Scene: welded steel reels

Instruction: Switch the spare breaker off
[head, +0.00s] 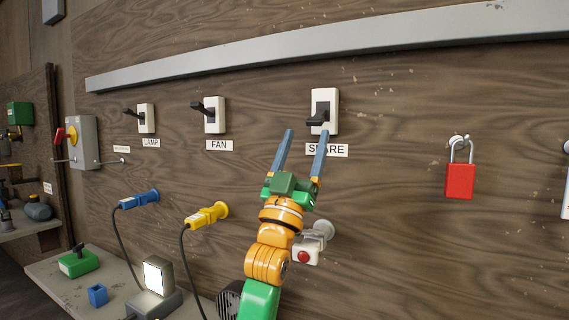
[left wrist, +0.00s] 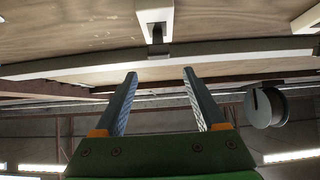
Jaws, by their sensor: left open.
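The spare breaker (head: 331,98) is a white plate with a black lever (head: 317,119) on the wooden wall, above the partly covered SPARE label (head: 340,150). Its lever sticks out from the plate, low on it. My left gripper (head: 307,132) is open and empty, with its two blue-grey fingers pointing up just below the lever. In the left wrist view the breaker (left wrist: 154,12) and its dark lever (left wrist: 157,36) show beyond the gap between the fingertips (left wrist: 159,73). I see no clear contact with the lever. My right gripper is out of view.
The fan breaker (head: 216,122) and lamp breaker (head: 147,123) sit to the left. A grey rail (head: 300,53) runs above. A red padlock (head: 460,181) hangs to the right. A red-button box (head: 305,254) and yellow plug (head: 205,216) are near my left arm. A lit lamp (head: 153,275) stands below.

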